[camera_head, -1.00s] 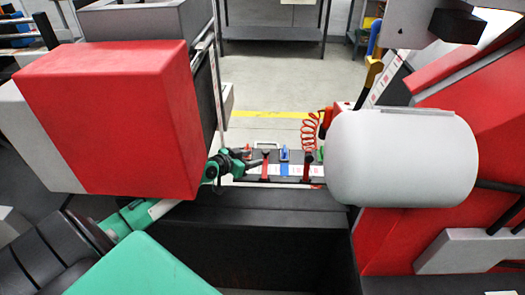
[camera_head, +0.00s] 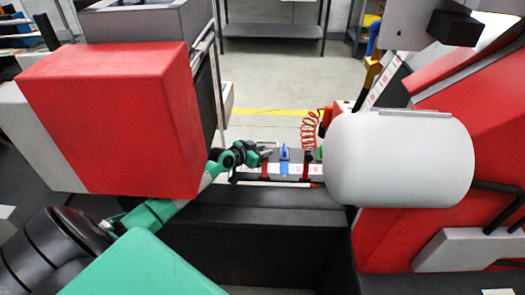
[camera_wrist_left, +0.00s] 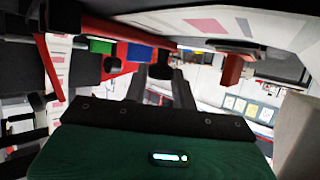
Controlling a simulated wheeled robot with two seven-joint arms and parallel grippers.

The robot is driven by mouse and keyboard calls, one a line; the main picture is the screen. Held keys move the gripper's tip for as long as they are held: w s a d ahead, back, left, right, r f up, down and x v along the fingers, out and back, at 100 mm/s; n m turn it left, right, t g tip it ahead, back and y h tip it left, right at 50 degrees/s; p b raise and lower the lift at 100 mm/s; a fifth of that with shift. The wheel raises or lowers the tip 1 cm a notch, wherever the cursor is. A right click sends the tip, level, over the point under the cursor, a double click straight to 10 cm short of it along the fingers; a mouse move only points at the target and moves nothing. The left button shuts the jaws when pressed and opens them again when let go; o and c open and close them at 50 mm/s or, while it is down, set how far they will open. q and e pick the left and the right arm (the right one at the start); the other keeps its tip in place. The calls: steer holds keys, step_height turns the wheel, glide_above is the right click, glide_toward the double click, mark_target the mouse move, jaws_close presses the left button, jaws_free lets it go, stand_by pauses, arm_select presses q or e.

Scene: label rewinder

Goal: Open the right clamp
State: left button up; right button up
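The splice table (camera_head: 275,179) lies in the middle of the head view, with a white label strip across it. The right clamp (camera_head: 306,167) is a narrow red bar across the strip at the table's right; its exact lid position is too small to tell. The left clamp (camera_head: 264,168) is a similar red bar, partly behind my gripper. My left gripper (camera_head: 269,151) is over the left part of the table, left of the right clamp and apart from it. Its fingers are spread in the left wrist view (camera_wrist_left: 165,92), with nothing gripped. My right gripper is not in view.
A blue piece (camera_head: 284,156) stands between the clamps. A big red box (camera_head: 115,120) is at left, a white roll (camera_head: 400,158) at right. A coiled red hose (camera_head: 310,131) hangs behind the right clamp. A black bin-like housing (camera_head: 250,245) is in front.

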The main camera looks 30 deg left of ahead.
arm_select(q)
jaws_close()
